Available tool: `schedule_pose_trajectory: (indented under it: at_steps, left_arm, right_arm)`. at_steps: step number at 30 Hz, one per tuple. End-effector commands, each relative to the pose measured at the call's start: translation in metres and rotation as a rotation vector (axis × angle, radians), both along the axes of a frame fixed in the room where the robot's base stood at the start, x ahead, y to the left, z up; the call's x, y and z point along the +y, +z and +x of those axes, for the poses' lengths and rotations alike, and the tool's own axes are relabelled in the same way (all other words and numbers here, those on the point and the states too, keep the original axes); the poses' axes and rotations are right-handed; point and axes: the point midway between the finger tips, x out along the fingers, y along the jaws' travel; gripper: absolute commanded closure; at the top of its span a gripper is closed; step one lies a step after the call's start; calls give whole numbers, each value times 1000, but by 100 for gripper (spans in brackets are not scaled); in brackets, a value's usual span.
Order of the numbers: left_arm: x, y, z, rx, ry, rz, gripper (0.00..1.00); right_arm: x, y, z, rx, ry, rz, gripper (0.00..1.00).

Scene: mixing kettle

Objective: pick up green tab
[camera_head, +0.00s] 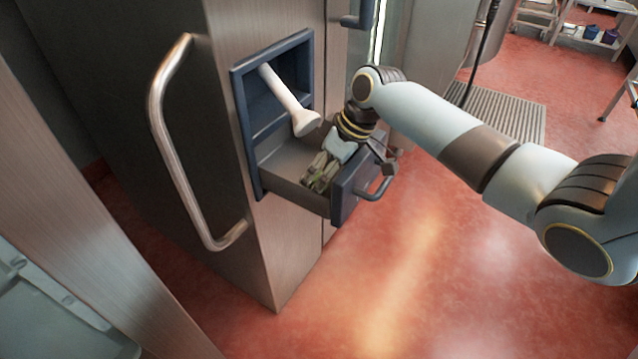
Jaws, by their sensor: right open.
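An open drawer (289,187) with a dark blue front juts from the steel cabinet. My right gripper (322,172) points down into this drawer, its jaws open. Its fingers and something pale green overlap inside the drawer, so I cannot clearly make out the green tab or whether the fingers touch it. My left gripper is not in view.
A white rod with a flared end (290,100) slants out of the blue-framed opening (246,117) above the drawer. The drawer handle (378,189) sits right of my gripper. A large curved handle (168,135) is on the left. The red floor (400,290) in front is clear.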

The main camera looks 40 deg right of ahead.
Motion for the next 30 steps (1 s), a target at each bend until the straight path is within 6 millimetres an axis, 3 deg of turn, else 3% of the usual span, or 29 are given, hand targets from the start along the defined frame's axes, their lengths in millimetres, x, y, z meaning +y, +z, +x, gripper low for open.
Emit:
schedule_pose_trajectory:
  at_steps: [3,17,25,30]
  left_arm:
    - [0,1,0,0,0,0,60]
    - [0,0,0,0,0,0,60]
    - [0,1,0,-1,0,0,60]
    - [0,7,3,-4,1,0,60]
  right_arm:
    - [0,1,0,0,0,0,32]
    - [-1,1,0,1,0,0,91]
    - [-1,3,0,1,0,-1,91]
    - [-5,16,2,-1,-1,-2,91]
